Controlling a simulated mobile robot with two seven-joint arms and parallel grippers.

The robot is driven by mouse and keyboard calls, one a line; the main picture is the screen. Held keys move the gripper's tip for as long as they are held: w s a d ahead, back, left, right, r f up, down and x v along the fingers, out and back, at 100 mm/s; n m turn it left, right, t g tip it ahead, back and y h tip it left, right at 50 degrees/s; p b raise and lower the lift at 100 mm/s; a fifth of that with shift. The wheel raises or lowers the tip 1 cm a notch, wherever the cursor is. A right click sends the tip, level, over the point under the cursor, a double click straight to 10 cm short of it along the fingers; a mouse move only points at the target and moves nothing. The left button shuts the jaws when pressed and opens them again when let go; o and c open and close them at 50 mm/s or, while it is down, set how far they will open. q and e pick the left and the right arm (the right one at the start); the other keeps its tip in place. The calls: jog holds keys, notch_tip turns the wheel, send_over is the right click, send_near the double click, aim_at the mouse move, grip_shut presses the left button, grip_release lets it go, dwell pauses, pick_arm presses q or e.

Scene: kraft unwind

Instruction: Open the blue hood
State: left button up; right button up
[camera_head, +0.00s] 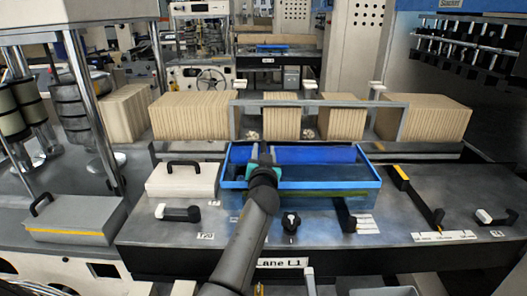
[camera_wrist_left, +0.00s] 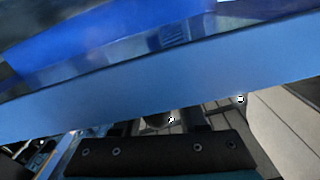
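The blue hood (camera_head: 320,155) is a wide, see-through blue box with a light-blue rim, set in the middle of the grey machine top. Its far side looks bright blue and its near part darker. My left gripper (camera_head: 263,165) is at the hood's left part, over its near edge, with teal parts showing. My own wrist hides the fingertips, so contact and finger gap cannot be told. In the left wrist view the hood's light-blue edge (camera_wrist_left: 150,90) crosses very close to the camera, above a black, bolted gripper part with teal below. My right gripper is not in view.
A white block with a black handle (camera_head: 182,180) stands left of the hood, and a grey lidded box (camera_head: 75,218) lies farther left. Black handles (camera_head: 421,198) sit to the right. Brown ribbed stacks (camera_head: 425,118) stand behind a grey rail.

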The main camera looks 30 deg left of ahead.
pick_arm(q)
grip_shut()
jog(key=shift+r, duration=0.1)
dwell(1.0)
